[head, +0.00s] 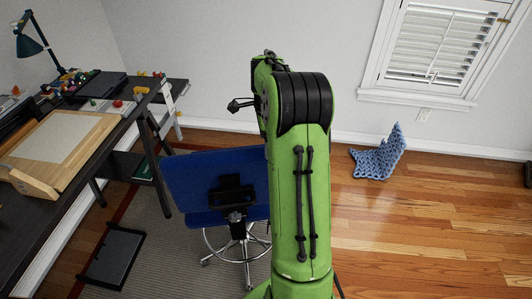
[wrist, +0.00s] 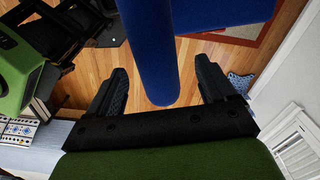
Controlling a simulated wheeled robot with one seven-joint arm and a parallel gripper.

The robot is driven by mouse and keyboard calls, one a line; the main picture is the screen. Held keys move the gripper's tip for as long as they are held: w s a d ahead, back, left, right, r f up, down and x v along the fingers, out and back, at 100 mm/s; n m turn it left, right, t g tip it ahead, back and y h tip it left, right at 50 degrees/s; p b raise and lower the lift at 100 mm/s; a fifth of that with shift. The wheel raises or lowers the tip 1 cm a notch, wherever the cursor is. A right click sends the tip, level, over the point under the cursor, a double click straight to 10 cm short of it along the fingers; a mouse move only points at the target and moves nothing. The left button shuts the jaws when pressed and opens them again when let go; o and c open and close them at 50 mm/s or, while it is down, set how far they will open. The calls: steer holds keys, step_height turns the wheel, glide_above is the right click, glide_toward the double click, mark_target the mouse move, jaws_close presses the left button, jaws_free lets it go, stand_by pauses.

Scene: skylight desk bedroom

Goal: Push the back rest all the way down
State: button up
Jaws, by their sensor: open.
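The swivel chair's blue back rest (head: 205,182) stands upright in the head view, with a black bracket (head: 232,195) on the face toward me. My green arm covers its right side. In the wrist view, a long blue padded part (wrist: 150,55) with a rounded end reaches between the two black fingers of my gripper (wrist: 162,75). It looks like the back rest seen along its edge. A wider blue part (wrist: 220,12) lies beside it, perhaps the seat. The fingers are spread apart, with gaps visible on both sides. The gripper cannot be made out in the head view.
A dark desk (head: 60,195) with a drawing board (head: 62,135) stands left of the chair. A grey rug (head: 165,255) lies under the chair, with a black framed object (head: 113,256) nearby. A blue lattice object (head: 378,160) lies on the floor at right. Wooden floor is clear around it.

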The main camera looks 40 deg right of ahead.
step_height(320, 180, down, 5)
steer(key=shift+s+a+f, duration=0.1)
steer(key=shift+s+a, duration=0.05)
steer(key=c, duration=1.4)
step_height(320, 180, down, 6)
steer(key=b, duration=0.4)
steer(key=shift+b, duration=0.3)
steer(key=shift+s+a, duration=0.2)
steer(key=shift+s, duration=0.1)
steer(key=o, duration=1.4)
steer(key=shift+w+d, duration=0.2)
steer(key=shift+w, duration=0.05)
steer(key=shift+r, duration=0.25)
